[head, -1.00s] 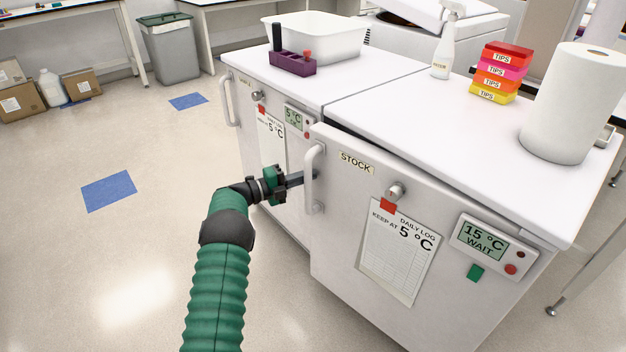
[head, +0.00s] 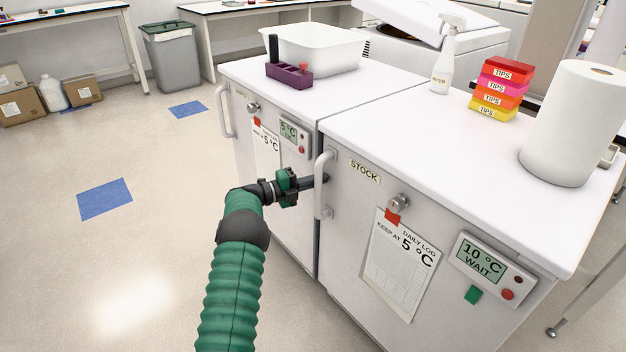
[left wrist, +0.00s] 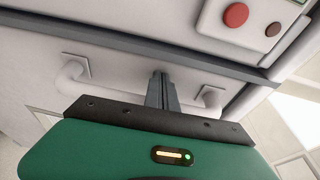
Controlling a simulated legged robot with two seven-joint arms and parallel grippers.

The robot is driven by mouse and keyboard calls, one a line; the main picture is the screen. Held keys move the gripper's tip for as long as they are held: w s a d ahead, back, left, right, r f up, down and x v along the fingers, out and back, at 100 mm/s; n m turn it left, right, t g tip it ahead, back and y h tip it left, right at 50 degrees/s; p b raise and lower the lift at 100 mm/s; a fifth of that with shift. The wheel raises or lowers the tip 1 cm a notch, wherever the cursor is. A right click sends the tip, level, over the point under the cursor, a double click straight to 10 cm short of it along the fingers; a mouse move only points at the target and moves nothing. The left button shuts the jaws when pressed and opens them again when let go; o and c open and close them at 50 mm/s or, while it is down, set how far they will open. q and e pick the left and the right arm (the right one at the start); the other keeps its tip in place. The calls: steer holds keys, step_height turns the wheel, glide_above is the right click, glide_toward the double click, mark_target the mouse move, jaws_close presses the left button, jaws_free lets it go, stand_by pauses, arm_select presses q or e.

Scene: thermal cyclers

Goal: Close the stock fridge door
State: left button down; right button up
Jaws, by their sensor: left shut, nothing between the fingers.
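The stock fridge door (head: 350,240) is white, with a STOCK label (head: 364,171) and a vertical handle (head: 322,190) at its left edge. It looks flush or nearly flush with the fridge body; any thin gap is hard to tell. The display (head: 482,262) on the door reads 10 °C WAIT. My left gripper (head: 322,181) is shut and empty, with its fingertips at the handle. In the left wrist view, the shut fingers (left wrist: 161,90) point at the door face, between the two handle mounts. Touch cannot be told. My right gripper is out of view.
A second fridge (head: 262,150) with its own handle stands to the left. On top are a purple rack (head: 289,76), a white tub (head: 318,45), a spray bottle (head: 444,60), tip boxes (head: 500,90) and a paper roll (head: 572,125).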

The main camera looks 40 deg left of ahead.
arm_select(q)
steer(key=shift+w+d+r+p, duration=0.15)
steer(key=shift+w+r+p, duration=0.1)
steer(key=shift+r, duration=0.25)
steer(key=shift+w+d+r+p, duration=0.1)
steer(key=shift+w+r+p, duration=0.1)
steer(key=shift+r, duration=0.25)
steer(key=f+p+v, duration=0.2)
steer(key=p+v, duration=0.2)
steer(key=v, duration=1.4)
steer(key=shift+f+p, duration=0.2)
steer(key=shift+p, duration=0.2)
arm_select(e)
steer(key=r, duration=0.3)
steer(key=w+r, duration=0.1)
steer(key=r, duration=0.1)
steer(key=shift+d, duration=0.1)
